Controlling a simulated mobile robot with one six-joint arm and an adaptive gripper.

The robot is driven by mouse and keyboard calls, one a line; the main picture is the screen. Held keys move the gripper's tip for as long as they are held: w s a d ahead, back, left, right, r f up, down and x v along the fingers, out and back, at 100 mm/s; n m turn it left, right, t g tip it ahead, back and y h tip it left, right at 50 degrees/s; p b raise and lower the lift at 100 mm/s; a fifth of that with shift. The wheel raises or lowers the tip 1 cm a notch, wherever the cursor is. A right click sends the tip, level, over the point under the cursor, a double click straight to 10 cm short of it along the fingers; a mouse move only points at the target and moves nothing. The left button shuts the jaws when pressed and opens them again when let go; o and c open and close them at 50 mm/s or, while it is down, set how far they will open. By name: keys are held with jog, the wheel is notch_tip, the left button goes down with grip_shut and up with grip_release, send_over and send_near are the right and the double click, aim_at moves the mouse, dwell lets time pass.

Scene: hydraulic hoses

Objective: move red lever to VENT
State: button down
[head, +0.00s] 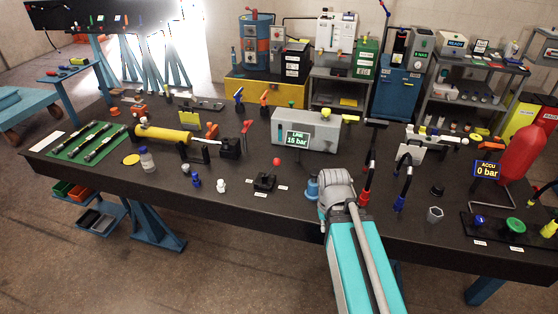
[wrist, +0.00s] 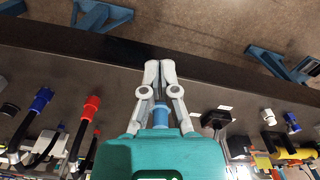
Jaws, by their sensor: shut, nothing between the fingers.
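A small black valve block (head: 264,182) stands on the bench, left of my arm, with small white labels around it. A red ball knob (head: 276,161) shows just above it and looks like the red lever's end; its stem is hard to make out. The labels are too small to read, so I cannot tell which is VENT. In the wrist view the block (wrist: 216,118) is right of my gripper (wrist: 160,68). My gripper is shut and empty, with its fingertips together over the dark bench, apart from the block. The head view hides the fingertips behind my arm.
A blue cylinder (head: 311,188) stands close beside my wrist. Red-ended (head: 365,196) and blue-ended (head: 400,202) hoses are to the right. A grey unit reading LINE 15 bar (head: 305,132) is behind. A white fitting (head: 221,185) and a blue fitting (head: 195,181) are left of the block.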

jog(key=c, duration=1)
grip_release()
jog(key=shift+w, duration=0.15)
jog(key=o, duration=0.7)
jog(key=shift+n, duration=0.9)
jog(key=w, duration=0.2)
jog(key=w+a+r+p, duration=0.1)
jog(key=w, duration=0.1)
jog(key=w+r+p, duration=0.1)
jog(key=w, duration=0.1)
jog(key=shift+a+r, duration=0.15)
jog(key=shift+a, duration=0.05)
jog(key=shift+o, duration=0.2)
notch_tip(320, 180, up, 9)
jog(key=n+p, duration=0.9)
jog(key=n, duration=0.1)
send_over(277, 159)
jog(key=shift+s+a+t, duration=0.25)
jog(key=shift+s+t, duration=0.05)
jog(key=shift+s, duration=0.05)
jog(key=shift+f, duration=0.25)
jog(key=f+b, duration=1.3)
jog(key=shift+w+d+f+b, duration=0.2)
jog(key=shift+w+d+b, duration=0.1)
jog(key=shift+w, duration=0.1)
